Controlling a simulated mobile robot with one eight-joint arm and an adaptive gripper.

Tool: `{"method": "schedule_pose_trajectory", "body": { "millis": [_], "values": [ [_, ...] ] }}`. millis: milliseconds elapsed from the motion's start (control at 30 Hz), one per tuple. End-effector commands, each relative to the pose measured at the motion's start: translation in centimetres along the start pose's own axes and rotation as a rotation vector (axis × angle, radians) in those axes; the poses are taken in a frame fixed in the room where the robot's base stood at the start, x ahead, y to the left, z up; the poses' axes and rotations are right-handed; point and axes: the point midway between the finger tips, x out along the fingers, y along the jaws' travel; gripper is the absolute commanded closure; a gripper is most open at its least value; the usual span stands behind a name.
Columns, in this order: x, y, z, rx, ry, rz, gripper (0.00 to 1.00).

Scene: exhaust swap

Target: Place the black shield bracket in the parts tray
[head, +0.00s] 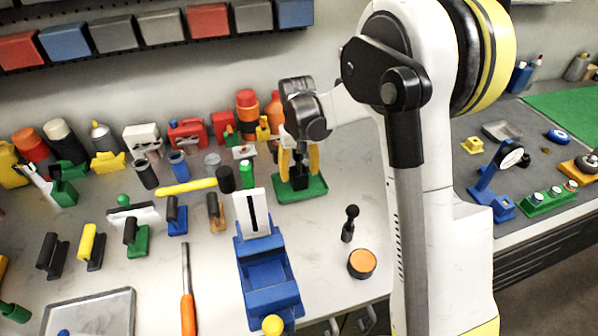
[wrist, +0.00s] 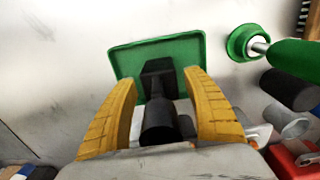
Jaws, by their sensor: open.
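My gripper (head: 299,170), with two yellow fingers, points down behind the blue vise at the centre of the head view. Its fingers are open on either side of a black part (head: 300,182), probably the black shield bracket. In the wrist view this part shows as a black block (wrist: 157,70) with a dark cylinder nearer the camera, between the spread fingers (wrist: 160,82). The black part stands on or over a shallow green tray (head: 313,191), seen also in the wrist view (wrist: 189,50). Contact between fingers and part is unclear. I cannot tell whether the green tray is the parts tray.
A grey metal tray (head: 112,303) lies at the lower left. Bottles and tools crowd the back left.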

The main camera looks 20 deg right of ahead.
Motion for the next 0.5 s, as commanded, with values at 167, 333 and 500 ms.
{"method": "schedule_pose_trajectory", "body": {
  "millis": [167,333,500],
  "values": [
    [-3.6,0.0,0.1,0.000,0.000,0.000,0.41],
    [-7.5,0.0,0.0,0.000,0.000,0.000,0.41],
    [-10.4,0.0,0.0,0.000,0.000,0.000,0.41]
  ]
}}
